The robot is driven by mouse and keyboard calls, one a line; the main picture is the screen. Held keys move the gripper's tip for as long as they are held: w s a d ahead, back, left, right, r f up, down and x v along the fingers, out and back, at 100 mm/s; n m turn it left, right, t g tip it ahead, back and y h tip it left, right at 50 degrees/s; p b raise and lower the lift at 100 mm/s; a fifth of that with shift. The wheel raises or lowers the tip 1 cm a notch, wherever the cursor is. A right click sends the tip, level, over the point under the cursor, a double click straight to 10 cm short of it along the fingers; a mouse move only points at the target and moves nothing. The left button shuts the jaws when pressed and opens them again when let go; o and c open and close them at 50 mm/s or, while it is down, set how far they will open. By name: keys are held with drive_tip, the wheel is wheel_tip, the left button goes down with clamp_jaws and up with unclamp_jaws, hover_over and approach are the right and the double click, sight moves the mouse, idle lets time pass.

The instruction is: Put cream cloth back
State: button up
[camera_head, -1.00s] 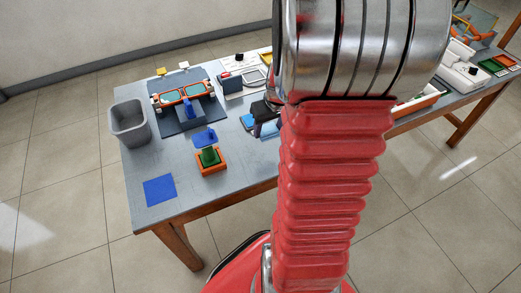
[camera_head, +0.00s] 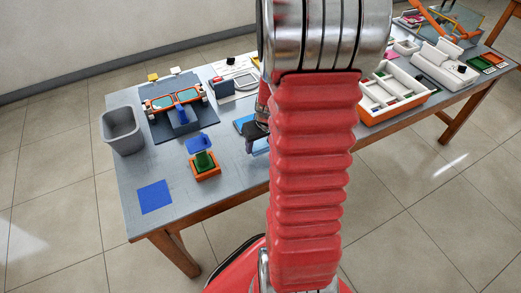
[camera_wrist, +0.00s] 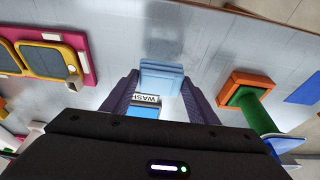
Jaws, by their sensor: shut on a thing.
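I see no cream-coloured cloth for certain in either view. My gripper (camera_wrist: 161,82) reaches down over the table, and its two dark fingers close on the sides of a light blue, folded-looking piece (camera_wrist: 161,68). That piece shows in the head view (camera_head: 261,147) just below my gripper, which my arm partly hides. I cannot tell whether it is clear of the table.
An orange tray with a green post (camera_wrist: 248,98) stands close to my gripper's right in the wrist view. In the head view, a grey bin (camera_head: 122,130) stands at left, and a white compartment tray (camera_head: 395,95) at right.

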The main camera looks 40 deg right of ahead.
sight(261, 147)
drive_tip(key=shift+f, duration=0.1)
drive_tip(key=shift+f, duration=1.8)
drive_tip(key=o, duration=1.2)
drive_tip(key=shift+r, duration=0.1)
drive_tip(key=shift+v, duration=5.95)
